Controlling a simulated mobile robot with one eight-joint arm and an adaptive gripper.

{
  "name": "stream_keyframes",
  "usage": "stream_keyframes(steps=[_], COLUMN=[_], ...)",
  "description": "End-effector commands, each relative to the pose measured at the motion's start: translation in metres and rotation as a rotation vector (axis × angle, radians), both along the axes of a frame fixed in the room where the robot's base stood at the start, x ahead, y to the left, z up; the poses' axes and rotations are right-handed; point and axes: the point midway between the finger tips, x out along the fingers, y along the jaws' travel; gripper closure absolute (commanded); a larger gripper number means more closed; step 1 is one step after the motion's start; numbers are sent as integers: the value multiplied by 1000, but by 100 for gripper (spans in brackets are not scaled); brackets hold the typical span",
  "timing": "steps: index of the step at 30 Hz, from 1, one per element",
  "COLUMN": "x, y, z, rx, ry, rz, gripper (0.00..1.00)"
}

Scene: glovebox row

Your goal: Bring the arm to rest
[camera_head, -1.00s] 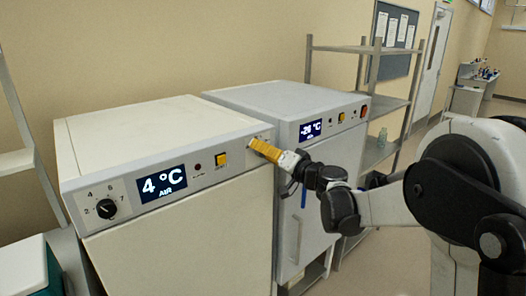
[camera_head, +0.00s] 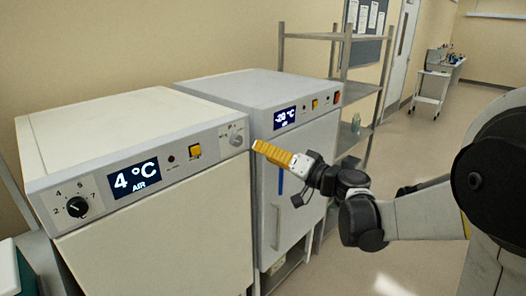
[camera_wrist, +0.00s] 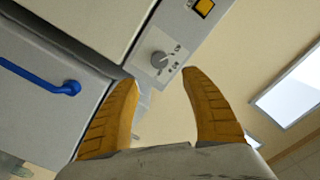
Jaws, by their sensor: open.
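My gripper (camera_head: 268,152) has yellow fingers and reaches in from the right in the head view, in front of the two cabinets. In the wrist view my gripper (camera_wrist: 160,84) is open, its two curved yellow fingers apart with nothing between them. A grey knob (camera_wrist: 159,60) on a panel shows just beyond the fingertips, and it also shows in the head view (camera_head: 236,139) at the right end of the near cabinet's panel. The fingers appear apart from the knob.
The near white cabinet (camera_head: 130,225) reads 4 °C. The grey cabinet (camera_head: 300,160) beside it reads about -20 °C and has a blue handle (camera_wrist: 40,78). A metal shelf rack (camera_head: 335,37) stands behind. Open floor (camera_head: 420,150) lies at the right.

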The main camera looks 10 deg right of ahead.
Motion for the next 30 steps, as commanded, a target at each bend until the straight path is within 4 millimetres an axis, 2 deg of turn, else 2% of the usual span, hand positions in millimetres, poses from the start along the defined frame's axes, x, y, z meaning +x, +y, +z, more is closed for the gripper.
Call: stream_keyframes(steps=[13,17,20,24,27,30], x=[-1,-18,-51,-118,-168,-215], y=[2,17,37,53,48,31], z=[-1,-11,-32,-76,-110,-141], rx=[-4,-59,-161,-356,-504,-649], ry=[4,56,151,321,433,525], rz=[2,26,53,68,48,3], gripper=[45,45,45,45,45,45])
